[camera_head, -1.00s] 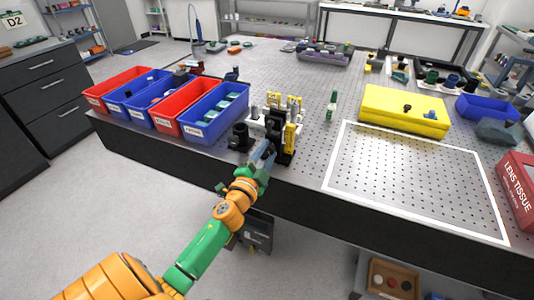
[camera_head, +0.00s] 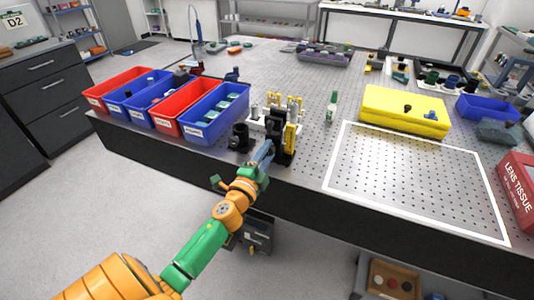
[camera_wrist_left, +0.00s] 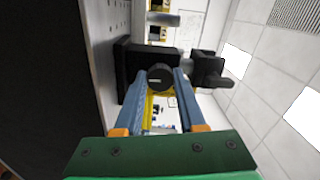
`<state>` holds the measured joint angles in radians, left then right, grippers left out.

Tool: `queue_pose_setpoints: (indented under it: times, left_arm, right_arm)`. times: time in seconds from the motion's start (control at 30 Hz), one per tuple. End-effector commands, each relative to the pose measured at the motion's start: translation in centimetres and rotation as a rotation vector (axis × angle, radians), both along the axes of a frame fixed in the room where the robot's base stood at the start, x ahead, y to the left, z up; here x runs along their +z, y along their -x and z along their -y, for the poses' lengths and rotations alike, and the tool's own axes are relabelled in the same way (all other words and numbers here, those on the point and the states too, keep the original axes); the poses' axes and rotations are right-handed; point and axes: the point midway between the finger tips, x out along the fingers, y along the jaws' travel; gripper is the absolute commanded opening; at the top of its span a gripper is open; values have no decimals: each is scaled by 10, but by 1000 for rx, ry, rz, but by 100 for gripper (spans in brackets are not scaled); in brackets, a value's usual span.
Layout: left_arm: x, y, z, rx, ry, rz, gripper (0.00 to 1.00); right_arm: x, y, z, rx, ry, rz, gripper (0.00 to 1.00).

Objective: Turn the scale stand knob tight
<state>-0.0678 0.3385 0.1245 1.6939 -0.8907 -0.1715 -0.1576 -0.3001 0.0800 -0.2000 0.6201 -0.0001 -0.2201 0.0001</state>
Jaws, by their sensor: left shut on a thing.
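The scale stand (camera_head: 280,137) is a black stand with a yellow strip at the near edge of the perforated table. It also shows in the left wrist view (camera_wrist_left: 139,62), where it lies sideways in the picture. Its round black knob (camera_wrist_left: 160,77) has a pale mark on its face and sits between the tips of my left gripper (camera_wrist_left: 162,81). The blue-grey fingers are shut on the knob, one on each side. In the head view my left gripper (camera_head: 265,152) reaches the stand from the front. My right gripper is not in view.
A black cylinder (camera_head: 240,138) stands just left of the stand, and a white rack (camera_head: 262,122) is close behind. Blue and red bins (camera_head: 215,117) line the left edge. A yellow case (camera_head: 404,110) and a white-outlined bare area (camera_head: 415,178) lie to the right.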

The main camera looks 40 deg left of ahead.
Motion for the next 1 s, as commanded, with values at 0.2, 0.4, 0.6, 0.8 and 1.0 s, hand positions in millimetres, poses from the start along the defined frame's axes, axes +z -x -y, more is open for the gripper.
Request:
queue_pose_setpoints:
  times: [0.2,0.4,0.6,0.8,1.0]
  left_arm:
    - [0,0,0,1,1,1,42]
    - [0,0,0,0,1,1,69]
    - [0,1,0,0,2,0,69]
    - [-4,30,7,1,1,-2,69]
    - [-5,63,15,0,2,-1,69]
  right_arm:
    - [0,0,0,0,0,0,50]
    - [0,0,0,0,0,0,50]
    - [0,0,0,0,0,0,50]
    - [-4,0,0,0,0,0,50]
    - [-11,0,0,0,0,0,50]
